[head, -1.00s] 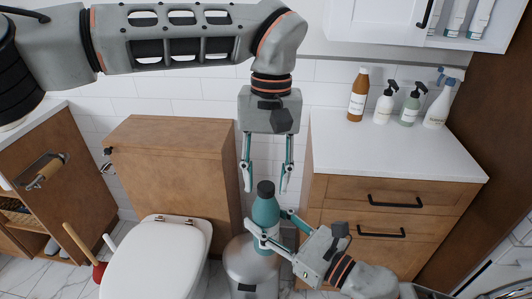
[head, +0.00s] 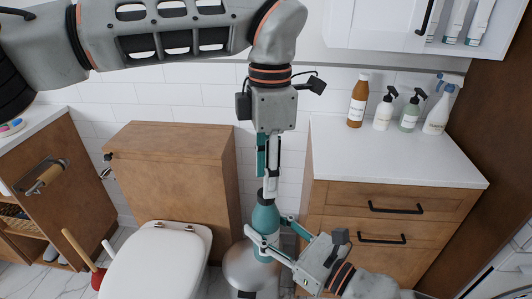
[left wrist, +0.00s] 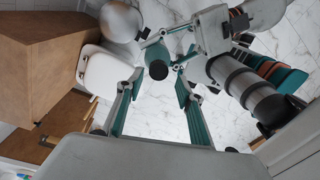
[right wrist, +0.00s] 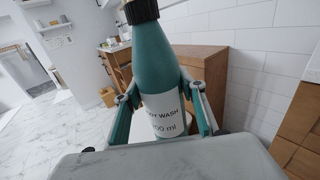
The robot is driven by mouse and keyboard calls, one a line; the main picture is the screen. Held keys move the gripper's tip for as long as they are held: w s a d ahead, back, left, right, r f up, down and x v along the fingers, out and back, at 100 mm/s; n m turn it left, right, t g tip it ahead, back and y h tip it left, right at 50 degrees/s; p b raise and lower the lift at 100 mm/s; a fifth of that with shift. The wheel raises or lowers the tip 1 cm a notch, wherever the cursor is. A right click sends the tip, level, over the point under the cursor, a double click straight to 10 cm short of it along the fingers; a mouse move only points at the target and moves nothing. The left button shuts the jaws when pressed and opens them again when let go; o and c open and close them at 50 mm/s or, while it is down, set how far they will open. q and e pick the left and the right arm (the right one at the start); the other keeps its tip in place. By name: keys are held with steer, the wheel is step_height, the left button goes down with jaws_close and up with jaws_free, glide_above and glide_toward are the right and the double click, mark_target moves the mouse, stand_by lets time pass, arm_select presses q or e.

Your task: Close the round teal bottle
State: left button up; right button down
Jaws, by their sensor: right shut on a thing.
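The round teal bottle (head: 265,218) stands upright, and my right gripper (head: 268,243) is shut around its body. The right wrist view shows the bottle (right wrist: 160,75) between both fingers, with a white label and a black ribbed cap (right wrist: 140,10) on top. I cannot tell whether the cap is tight. My left gripper (head: 269,188) points down from above at the cap, its fingertips close to it and partly hiding it. In the left wrist view its fingers are spread, one to each side of the dark cap (left wrist: 158,70), with gaps between.
A round metal bin (head: 250,270) stands below the bottle. The white toilet (head: 160,255) is to the left, with a wooden cabinet (head: 175,165) behind it. A white counter (head: 390,155) with several bottles (head: 383,110) is to the right.

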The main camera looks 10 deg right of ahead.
arm_select(q)
steer(key=n, duration=0.3)
steer(key=shift+r+n, duration=0.25)
steer(key=shift+n, duration=0.05)
steer(key=n, duration=0.5)
steer(key=shift+r, duration=0.35)
steer(key=n, duration=0.4)
steer(key=shift+r, duration=0.25)
steer(key=n, duration=0.3)
steer(key=shift+r+n, duration=0.25)
steer(key=shift+n, duration=0.05)
steer(key=n, duration=0.3)
steer(key=shift+r, duration=0.25)
steer(key=n, duration=0.5)
steer(key=shift+r+n, duration=0.35)
steer(key=shift+n, duration=0.05)
steer(key=n, duration=0.4)
steer(key=r+n, duration=0.1)
steer(key=n, duration=0.2)
steer(key=shift+a+t, duration=0.1)
steer(key=shift+t, duration=0.2)
steer(key=shift+f, duration=0.1)
glide_above(266, 221)
steer(key=w, duration=0.3)
steer(key=shift+s+f, duration=0.15)
steer(key=shift+f, duration=3.85)
